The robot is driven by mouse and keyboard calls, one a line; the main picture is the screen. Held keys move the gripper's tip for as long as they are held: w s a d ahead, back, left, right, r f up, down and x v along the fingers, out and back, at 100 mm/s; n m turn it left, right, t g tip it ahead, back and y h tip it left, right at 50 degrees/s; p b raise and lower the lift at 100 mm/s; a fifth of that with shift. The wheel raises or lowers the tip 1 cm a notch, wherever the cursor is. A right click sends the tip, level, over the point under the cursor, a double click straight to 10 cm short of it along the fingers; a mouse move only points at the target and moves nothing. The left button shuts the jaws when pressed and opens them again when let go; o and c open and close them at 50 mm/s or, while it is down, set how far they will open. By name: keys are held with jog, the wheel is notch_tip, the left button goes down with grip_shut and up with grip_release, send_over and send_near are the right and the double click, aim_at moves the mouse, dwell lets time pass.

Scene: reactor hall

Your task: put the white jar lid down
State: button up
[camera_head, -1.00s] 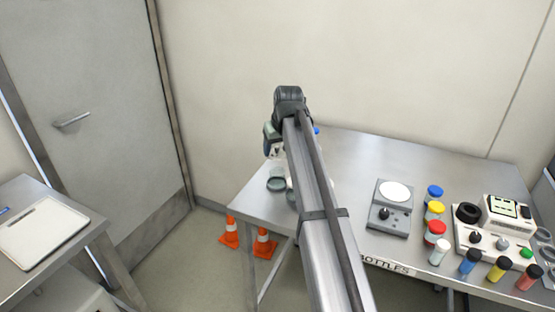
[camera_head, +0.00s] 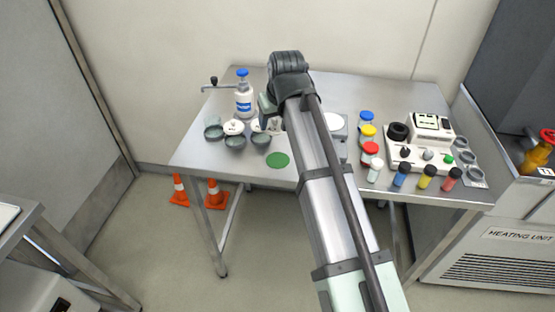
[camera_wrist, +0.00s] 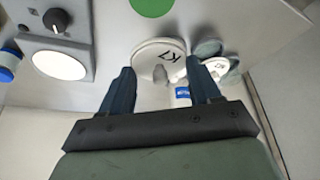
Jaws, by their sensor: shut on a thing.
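A white jar lid (camera_wrist: 150,52) with dark lettering and a small knob is at my gripper's fingertips (camera_wrist: 160,72) in the wrist view. My gripper is shut on it, above the steel table (camera_head: 200,155). In the head view my gripper (camera_head: 266,112) is over the table's left half, and my arm hides much of that spot. Small grey-green jars stand below: a left one (camera_head: 213,132), a middle one (camera_head: 235,143) and a right one (camera_head: 261,140). Another white lid (camera_head: 234,127) is among them. A green disc (camera_head: 278,160) lies flat in front.
A blue-capped white bottle (camera_head: 244,97) stands behind the jars. A white round plate on a device (camera_head: 334,122), colour-capped jars (camera_head: 368,131) and vials (camera_head: 401,176) fill the right side. Orange cones (camera_head: 215,195) stand on the floor. Bare tabletop lies around the green disc.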

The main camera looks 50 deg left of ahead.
aim_at(277, 158)
jog(key=shift+s+d+f, duration=0.15)
jog(key=shift+d, duration=0.3)
jog(key=shift+s+d+f, duration=0.1)
jog(key=shift+d+f, duration=0.05)
jog(key=shift+d, duration=0.25)
jog(key=shift+w+m, duration=0.1)
jog(key=shift+m, duration=0.5)
jog(key=shift+f, duration=5)
jog(key=shift+f, duration=0.15)
jog(key=o, duration=1)
jog(key=v, duration=1.2)
jog(key=shift+a, duration=0.1)
